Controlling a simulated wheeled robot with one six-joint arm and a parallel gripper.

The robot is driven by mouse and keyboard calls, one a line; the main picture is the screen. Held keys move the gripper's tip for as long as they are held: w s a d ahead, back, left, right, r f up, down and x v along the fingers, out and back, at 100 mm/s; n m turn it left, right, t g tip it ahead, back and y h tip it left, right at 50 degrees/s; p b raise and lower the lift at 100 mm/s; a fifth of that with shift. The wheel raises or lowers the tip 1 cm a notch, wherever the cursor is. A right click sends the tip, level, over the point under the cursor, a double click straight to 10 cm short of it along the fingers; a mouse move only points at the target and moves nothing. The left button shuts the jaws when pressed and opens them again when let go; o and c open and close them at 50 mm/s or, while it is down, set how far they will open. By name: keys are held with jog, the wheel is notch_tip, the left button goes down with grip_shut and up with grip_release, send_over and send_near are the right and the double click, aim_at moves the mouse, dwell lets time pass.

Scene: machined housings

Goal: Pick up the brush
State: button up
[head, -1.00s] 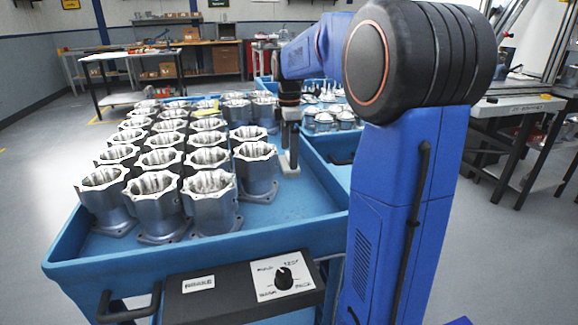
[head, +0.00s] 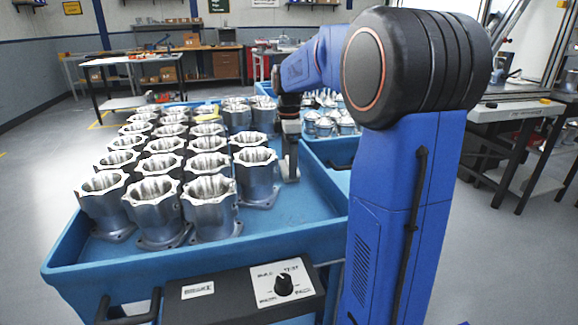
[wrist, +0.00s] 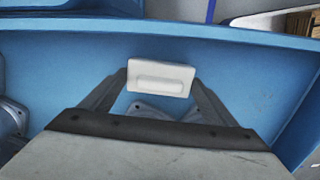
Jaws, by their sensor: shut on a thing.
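The brush (wrist: 160,79) shows in the wrist view as a pale block with a raised rounded bar on its face. It sits between the two fingertips of my gripper (wrist: 160,84), which are shut on it from both sides. In the head view my gripper (head: 290,170) points down into the blue tray, to the right of the rows of housings. A pale piece at its lower end is too small to make out clearly. Whether the brush touches the tray floor cannot be told. Any bristles are hidden.
Several metal housings (head: 210,208) stand in rows in the blue tray (head: 290,240), the nearest one just left of my gripper. Smaller metal parts (head: 325,124) sit in a second bin to the right. The tray floor in front of my gripper is bare.

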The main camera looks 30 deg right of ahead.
notch_tip(320, 180, up, 10)
jog(key=shift+f, duration=0.1)
jog(key=o, duration=0.5)
jog(key=c, duration=0.3)
jog(key=shift+c, duration=0.2)
